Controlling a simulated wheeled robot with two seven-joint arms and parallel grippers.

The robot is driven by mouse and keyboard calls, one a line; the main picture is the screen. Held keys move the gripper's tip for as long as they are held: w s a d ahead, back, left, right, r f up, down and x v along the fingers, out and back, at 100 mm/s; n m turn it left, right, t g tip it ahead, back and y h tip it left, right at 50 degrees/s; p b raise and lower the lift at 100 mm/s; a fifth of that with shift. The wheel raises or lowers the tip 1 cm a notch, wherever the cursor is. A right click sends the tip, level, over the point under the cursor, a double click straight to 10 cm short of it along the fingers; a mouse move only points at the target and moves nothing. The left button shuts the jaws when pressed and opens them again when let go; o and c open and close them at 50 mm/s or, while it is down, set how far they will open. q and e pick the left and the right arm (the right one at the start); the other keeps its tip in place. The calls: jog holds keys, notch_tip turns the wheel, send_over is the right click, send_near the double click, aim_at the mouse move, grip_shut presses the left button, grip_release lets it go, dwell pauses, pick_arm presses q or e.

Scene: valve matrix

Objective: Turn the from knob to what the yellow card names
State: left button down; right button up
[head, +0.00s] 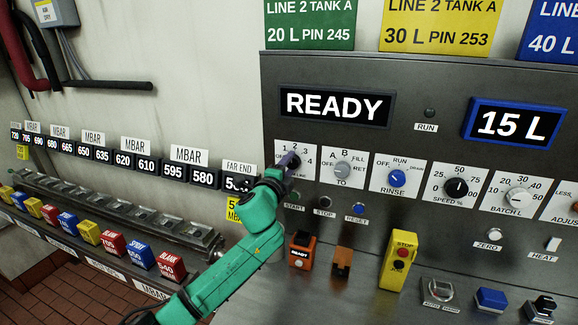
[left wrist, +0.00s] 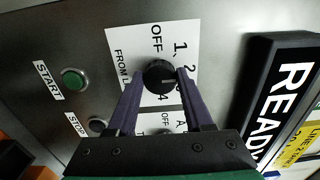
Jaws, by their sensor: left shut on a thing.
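The yellow card (head: 441,26) on the wall above the panel reads LINE 2 TANK A, 30 L, PIN 253. The from knob (left wrist: 158,73) is black and round, on a white plate (left wrist: 138,45) marked OFF, 1, 2 and 4; the 3 is hidden by a finger. Its pale mark points right in the left wrist view, toward the 2 and the hidden 3; I cannot tell exactly which. In the left wrist view, the left gripper's purple fingers (left wrist: 160,79) are shut on the knob's sides. My right gripper is out of view.
The TO knob (head: 342,170), blue RINSE knob (head: 397,178) and black SPEED knob (head: 456,187) sit to the right. START (head: 295,195) and STOP (head: 325,202) buttons lie just below. The display (head: 336,107) reads READY; the blue-framed one (head: 513,124) reads 15 L.

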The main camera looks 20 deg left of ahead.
pick_arm(q)
jog(key=shift+c, duration=1.5)
grip_release()
jog(key=s+b, duration=0.3)
jog(key=s, duration=1.1)
jog(key=shift+s+a, duration=0.3)
jog(key=shift+a, duration=0.1)
